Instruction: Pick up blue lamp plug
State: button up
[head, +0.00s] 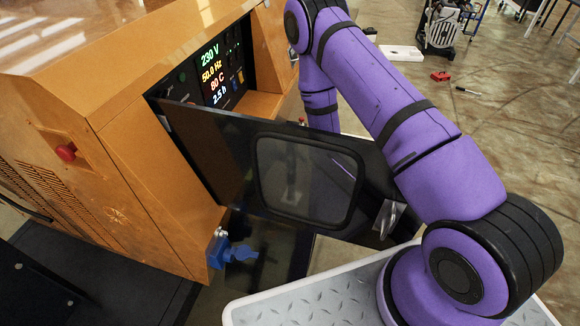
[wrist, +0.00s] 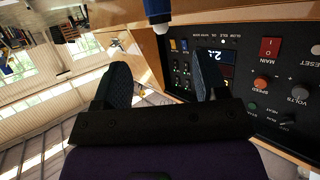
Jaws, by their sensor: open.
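A blue plug (head: 240,254) shows in the head view at the lower front corner of the orange generator (head: 130,180), beside a small blue fitting (head: 218,236). I cannot tell how firmly it is seated. My gripper (wrist: 162,64) is open with nothing between its fingers in the wrist view. It faces the control panel. In the head view it is hidden behind my arm and the panel door. A blue cylinder with a white tip (wrist: 157,12) shows at the wrist view's top edge, beyond the fingers; I cannot tell if it is the same plug.
The dark panel door (head: 215,165) with a window stands open across the space in front of the generator. The lit control panel (head: 215,75) has buttons and knobs. A red emergency button (head: 66,152) sits on the generator's side. Open floor (head: 500,110) lies at the right.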

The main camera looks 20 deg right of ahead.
jog(key=x, duration=1)
jog(key=shift+w, duration=0.2)
jog(key=c, duration=1)
